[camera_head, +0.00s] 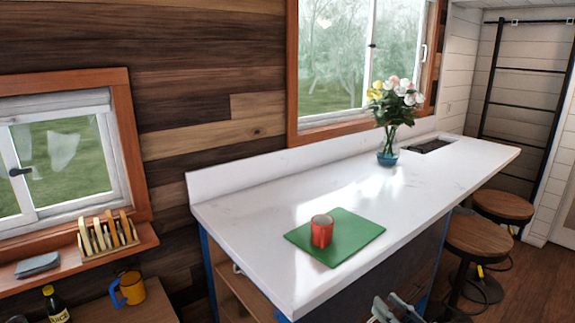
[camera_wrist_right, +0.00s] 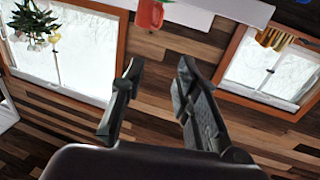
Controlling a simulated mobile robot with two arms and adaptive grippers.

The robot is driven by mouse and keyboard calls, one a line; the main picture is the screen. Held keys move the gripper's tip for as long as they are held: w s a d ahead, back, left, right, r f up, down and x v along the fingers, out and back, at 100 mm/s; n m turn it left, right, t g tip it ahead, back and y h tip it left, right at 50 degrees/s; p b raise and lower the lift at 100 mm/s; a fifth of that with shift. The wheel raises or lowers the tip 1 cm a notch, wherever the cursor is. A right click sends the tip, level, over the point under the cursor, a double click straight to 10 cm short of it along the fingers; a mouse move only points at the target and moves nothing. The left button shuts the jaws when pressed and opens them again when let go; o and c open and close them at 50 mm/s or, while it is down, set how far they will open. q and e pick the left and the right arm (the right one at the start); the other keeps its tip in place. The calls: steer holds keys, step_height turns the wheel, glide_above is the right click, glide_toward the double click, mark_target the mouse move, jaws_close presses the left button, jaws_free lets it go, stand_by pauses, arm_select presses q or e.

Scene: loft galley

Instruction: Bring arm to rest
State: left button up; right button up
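My right gripper (camera_head: 396,309) shows at the bottom edge of the head view, in front of the white counter's near side and partly cut off. In the right wrist view my right gripper (camera_wrist_right: 160,70) has its two dark fingers apart with nothing between them. The wrist picture is turned over, with the wooden wall and windows behind the fingers. A red mug (camera_head: 322,231) stands upright on a green mat (camera_head: 352,227); my right gripper is apart from both. The red mug also shows at the top of the wrist view (camera_wrist_right: 149,14). My left gripper is not in view.
The white counter (camera_head: 440,172) carries a flower vase (camera_head: 388,150) towards its far end. Stools (camera_head: 478,238) stand along its right side. Much countertop is bare.

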steer(key=s+d+f+m+g+h, duration=0.15)
steer(key=s+f, duration=0.25)
steer(key=f, duration=0.9)
steer(key=s+d+f+m+g+h+b, duration=0.1)
steer(key=s+f+g+h, duration=0.15)
steer(key=f, duration=1.05)
steer(key=s+d+f+m+g+h, duration=0.1)
steer(key=s+f+m+g+h, duration=0.3)
steer(key=f, duration=0.8)
steer(key=s+f+n+g, duration=0.3)
steer(key=s+f+g, duration=0.1)
steer(key=s+f, duration=1.45)
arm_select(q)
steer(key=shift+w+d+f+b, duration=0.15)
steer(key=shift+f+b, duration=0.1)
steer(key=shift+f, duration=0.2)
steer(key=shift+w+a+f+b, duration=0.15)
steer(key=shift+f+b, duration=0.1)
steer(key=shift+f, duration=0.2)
arm_select(e)
steer(key=s+a+f+g, duration=0.1)
steer(key=s+f, duration=0.1)
steer(key=s, duration=0.8)
steer(key=s+f+g, duration=0.2)
steer(key=s+f, duration=0.1)
steer(key=s, duration=0.7)
steer(key=shift+s+a+f+n, duration=0.3)
steer(key=shift+s+a+n, duration=0.05)
steer(key=shift+a, duration=0.05)
